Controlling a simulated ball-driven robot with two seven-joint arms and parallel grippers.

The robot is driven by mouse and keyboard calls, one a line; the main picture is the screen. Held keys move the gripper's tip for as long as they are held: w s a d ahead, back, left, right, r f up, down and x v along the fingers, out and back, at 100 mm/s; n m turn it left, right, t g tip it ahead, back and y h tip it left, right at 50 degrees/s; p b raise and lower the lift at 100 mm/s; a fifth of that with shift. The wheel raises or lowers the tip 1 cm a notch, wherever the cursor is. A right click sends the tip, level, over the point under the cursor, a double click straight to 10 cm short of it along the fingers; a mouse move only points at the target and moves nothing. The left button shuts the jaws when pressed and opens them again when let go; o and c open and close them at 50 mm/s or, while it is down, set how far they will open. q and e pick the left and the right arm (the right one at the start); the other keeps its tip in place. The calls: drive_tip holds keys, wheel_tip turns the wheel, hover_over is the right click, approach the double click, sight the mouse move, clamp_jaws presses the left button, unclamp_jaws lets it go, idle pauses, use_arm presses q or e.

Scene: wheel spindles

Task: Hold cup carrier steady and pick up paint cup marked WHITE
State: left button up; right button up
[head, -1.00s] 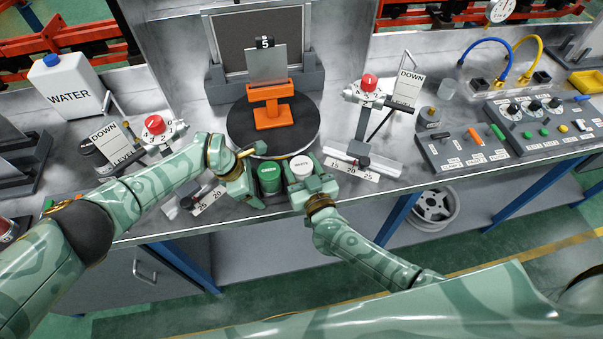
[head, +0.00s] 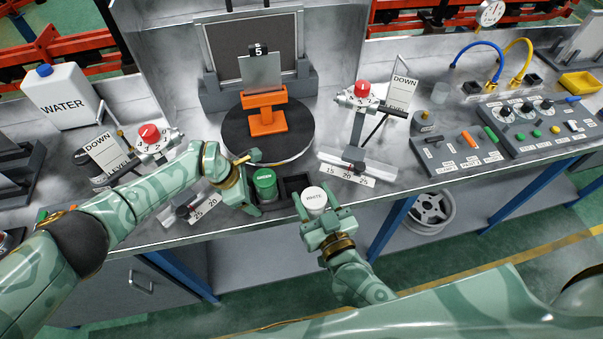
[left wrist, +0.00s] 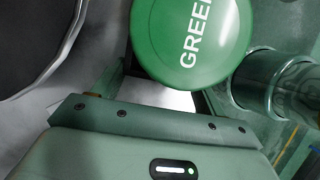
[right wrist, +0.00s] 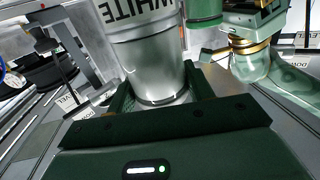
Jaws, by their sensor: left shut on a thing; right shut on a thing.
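The paint cup marked WHITE (head: 314,199), a metal cup with a white lid, is between the fingers of my right gripper (head: 322,212), which is shut on it. It is outside the carrier, to the front right. The right wrist view shows the cup (right wrist: 152,62) upright between the fingers. The dark cup carrier (head: 293,186) stands on the bench with an empty compartment. The GREEN cup (head: 264,181) sits in its left part. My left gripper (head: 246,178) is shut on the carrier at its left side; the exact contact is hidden.
A turntable (head: 232,135) with an orange stand (head: 266,122) is behind the carrier. Red-knobbed lever gauges (head: 149,134) stand on both sides, the right one (head: 361,92) near a DOWN sign. The bench's front edge is just in front of the carrier.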

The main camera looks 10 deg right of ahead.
drive_tip(key=s, duration=0.5)
drive_tip(key=s+d, duration=0.1)
drive_tip(key=s, duration=0.1)
drive_tip(key=shift+s+d, duration=0.1)
drive_tip(key=shift+s, duration=0.3)
use_arm(q)
drive_tip(key=o, duration=1.1)
